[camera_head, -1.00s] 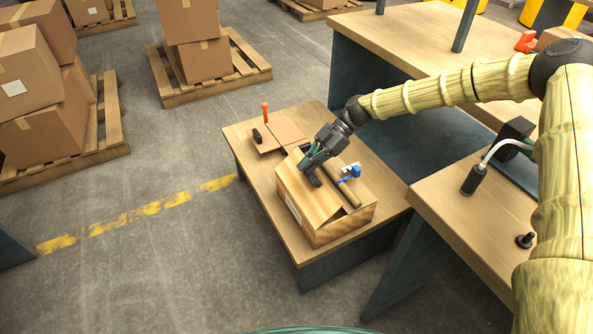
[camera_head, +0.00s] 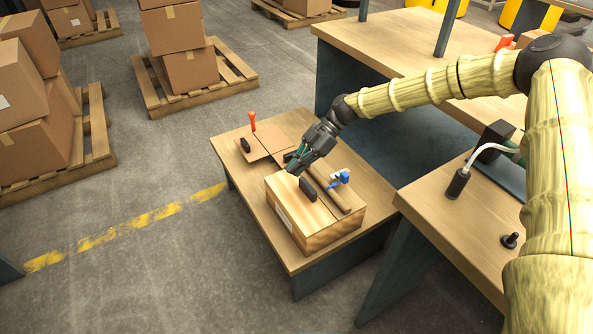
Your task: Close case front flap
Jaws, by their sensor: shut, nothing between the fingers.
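The case (camera_head: 318,240) is a wooden box on the low table. Its near top flap (camera_head: 290,196) lies flat across the top and carries a black handle (camera_head: 308,190). A brown strip (camera_head: 333,193) runs along the right part of the top, with a blue clamp-like part (camera_head: 340,178) beside it. My gripper (camera_head: 294,170) is shut and empty, just above the far left edge of the case and apart from the black handle. Part of the case's far side is hidden behind my gripper.
A flat brown panel (camera_head: 265,144) lies behind the case, with a small black handle (camera_head: 245,145) and an upright red-handled part (camera_head: 252,121). A taller bench (camera_head: 440,205) stands close on the right. The low table (camera_head: 225,150) has bare room at its left edge.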

